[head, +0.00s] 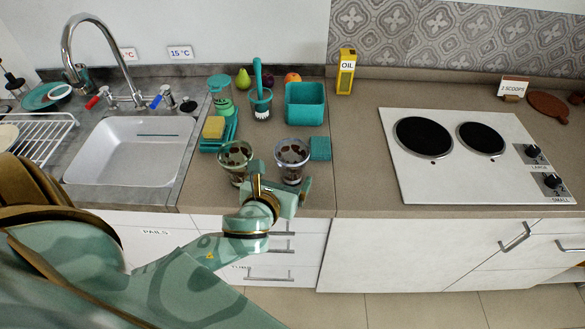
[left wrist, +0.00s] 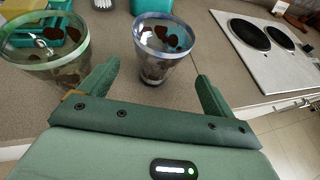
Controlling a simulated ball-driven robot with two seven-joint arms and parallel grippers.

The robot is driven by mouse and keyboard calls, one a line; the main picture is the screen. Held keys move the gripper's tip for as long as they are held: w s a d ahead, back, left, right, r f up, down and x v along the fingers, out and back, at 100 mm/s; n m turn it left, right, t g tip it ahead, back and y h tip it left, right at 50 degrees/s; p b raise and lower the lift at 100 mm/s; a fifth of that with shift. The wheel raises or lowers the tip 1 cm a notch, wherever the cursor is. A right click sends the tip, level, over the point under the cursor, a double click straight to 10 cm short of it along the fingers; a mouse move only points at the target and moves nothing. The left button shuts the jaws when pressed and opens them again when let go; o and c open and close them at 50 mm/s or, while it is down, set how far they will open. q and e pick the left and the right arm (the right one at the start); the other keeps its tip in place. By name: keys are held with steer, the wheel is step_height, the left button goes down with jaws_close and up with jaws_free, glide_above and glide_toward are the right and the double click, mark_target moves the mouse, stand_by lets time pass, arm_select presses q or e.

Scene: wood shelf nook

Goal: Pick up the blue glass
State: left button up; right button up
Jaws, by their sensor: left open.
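The blue glass (head: 292,152), clear with a bluish rim and dark brown patches, stands upright near the counter's front edge. In the left wrist view the blue glass (left wrist: 160,48) is ahead of the jaws, roughly between the finger lines. A second glass with a greenish rim (head: 235,155) stands to its left; it also shows in the left wrist view (left wrist: 42,50). My left gripper (head: 279,180) is open and empty, at the near side of the blue glass. My right gripper is out of view.
A teal sponge (head: 320,148) lies right of the blue glass. Behind stand a teal bin (head: 305,104), a brush (head: 260,95) and a yellow sponge (head: 213,127). The sink (head: 130,150) is left, the stove (head: 470,155) right. Bare counter (head: 355,170) lies between bin and stove.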

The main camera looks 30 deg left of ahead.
mark_target(288, 170)
arm_select(q)
steer(key=x, duration=0.3)
steer(key=shift+w+f+b, duration=0.1)
steer(key=shift+b, duration=0.2)
steer(key=b+x, duration=0.1)
steer(key=x, duration=0.4)
steer(key=shift+a+b, duration=0.1)
steer(key=shift+b, duration=0.2)
steer(key=c, duration=1.2)
steer(key=shift+c, duration=0.2)
